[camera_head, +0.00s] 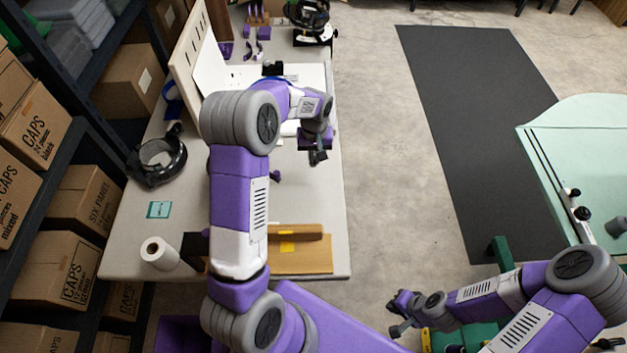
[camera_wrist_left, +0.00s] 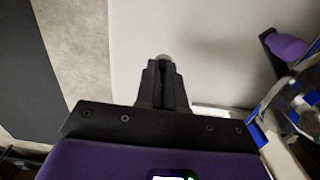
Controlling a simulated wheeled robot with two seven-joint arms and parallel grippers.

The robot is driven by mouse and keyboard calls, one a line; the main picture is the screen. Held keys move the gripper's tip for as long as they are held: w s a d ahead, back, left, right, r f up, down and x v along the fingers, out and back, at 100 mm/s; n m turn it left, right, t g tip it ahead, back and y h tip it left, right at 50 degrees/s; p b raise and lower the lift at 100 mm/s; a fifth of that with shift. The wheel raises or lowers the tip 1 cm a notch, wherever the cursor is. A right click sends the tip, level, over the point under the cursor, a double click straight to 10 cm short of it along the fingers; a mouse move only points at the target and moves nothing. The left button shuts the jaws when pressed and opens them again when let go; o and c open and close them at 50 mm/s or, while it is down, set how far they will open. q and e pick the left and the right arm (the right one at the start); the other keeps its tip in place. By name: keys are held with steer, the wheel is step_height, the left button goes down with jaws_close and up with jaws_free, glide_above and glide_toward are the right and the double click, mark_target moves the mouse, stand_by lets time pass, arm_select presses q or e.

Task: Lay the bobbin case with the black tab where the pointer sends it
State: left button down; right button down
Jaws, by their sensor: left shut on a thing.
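My left gripper (camera_head: 318,160) is above the right part of the pale table (camera_head: 325,215), pointing down. In the left wrist view its fingers (camera_wrist_left: 163,75) are closed together on a small grey rounded thing (camera_wrist_left: 163,58), of which only the tip shows. It may be a bobbin case, but no black tab can be made out. My right gripper (camera_head: 397,316) is low at the front, off the table, with its fingers apart and empty. I cannot make out a pointer; my left arm hides the middle of the table.
A slotted upright board (camera_head: 188,55) stands at the table's left back. A black ring-shaped object (camera_head: 157,160), a teal card (camera_head: 159,209), a white roll (camera_head: 160,253) and a brown board (camera_head: 303,262) lie on the table. A purple object (camera_head: 275,176) is near my left arm.

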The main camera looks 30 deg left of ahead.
arm_select(q)
step_height(320, 180, down, 9)
steer(key=shift+b, duration=1.15)
steer(key=shift+r, duration=0.15)
steer(key=c, duration=1.7)
jaws_free()
steer(key=shift+f, duration=0.25)
steer(key=o, duration=0.5)
steer(key=shift+c, duration=0.2)
steer(key=shift+r, duration=0.1)
